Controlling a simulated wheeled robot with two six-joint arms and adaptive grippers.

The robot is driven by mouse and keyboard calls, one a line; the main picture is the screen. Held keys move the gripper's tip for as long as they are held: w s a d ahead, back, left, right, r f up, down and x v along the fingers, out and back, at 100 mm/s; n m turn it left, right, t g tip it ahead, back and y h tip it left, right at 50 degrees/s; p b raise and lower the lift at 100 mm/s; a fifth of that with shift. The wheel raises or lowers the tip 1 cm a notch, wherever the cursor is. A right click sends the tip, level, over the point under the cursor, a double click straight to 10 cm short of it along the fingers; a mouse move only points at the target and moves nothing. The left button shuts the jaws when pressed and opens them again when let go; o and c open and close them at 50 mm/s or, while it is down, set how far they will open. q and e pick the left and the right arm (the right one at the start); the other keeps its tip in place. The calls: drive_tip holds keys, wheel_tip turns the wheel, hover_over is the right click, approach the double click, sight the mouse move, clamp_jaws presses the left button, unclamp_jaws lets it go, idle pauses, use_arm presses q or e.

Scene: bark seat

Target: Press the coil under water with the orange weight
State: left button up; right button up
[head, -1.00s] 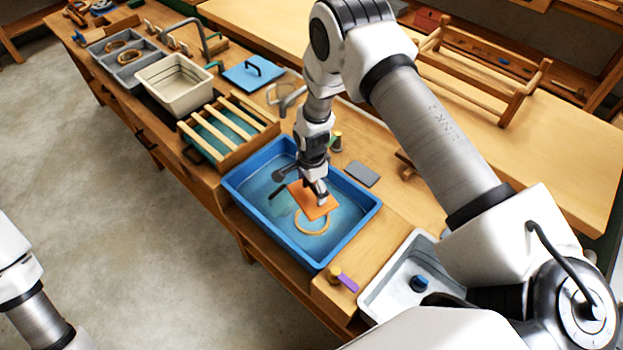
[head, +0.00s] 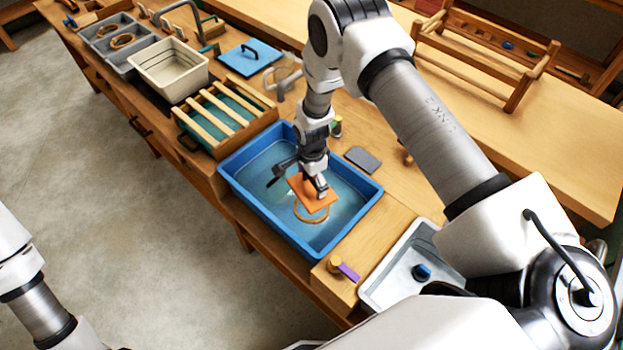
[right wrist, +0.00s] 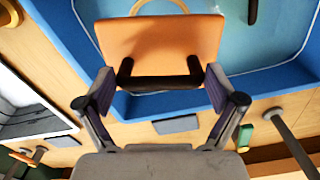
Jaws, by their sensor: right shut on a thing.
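The blue tub (head: 245,205) holds clear water. The coil (head: 311,220), a thin tan ring, lies in it, partly hidden by the orange weight (head: 303,195). My right gripper (head: 319,192) is shut on the weight, a flat plate, and holds it over the far part of the coil. In the right wrist view, the orange plate (right wrist: 160,40) and its dark handle show between the fingers. I cannot tell whether the plate touches the coil or the water. Only part of my left arm shows at lower left; its gripper is out of view.
A slatted wooden rack (head: 228,108) stands left of the tub, with a cream basin (head: 170,75) beyond it. A grey tray (head: 395,265) with a blue-topped item sits to the right. A grey slab (head: 362,160) lies behind the tub. A purple piece (head: 348,271) lies near the front edge.

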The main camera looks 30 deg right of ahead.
drive_tip(key=shift+s+a+f, duration=0.1)
drive_tip(key=shift+f, duration=0.1)
drive_tip(key=shift+f+b, duration=0.8)
drive_tip(key=shift+f, duration=0.05)
drive_tip(key=shift+f+b, duration=4.7)
drive_tip(key=shift+f, duration=1.45)
drive_tip(key=o, duration=1.3)
drive_tip(key=shift+s, duration=0.1)
drive_tip(key=shift+o, duration=0.2)
wheel_tip(320, 180, up, 17)
drive_tip(key=p, duration=1.2)
drive_tip(key=shift+r, duration=0.1)
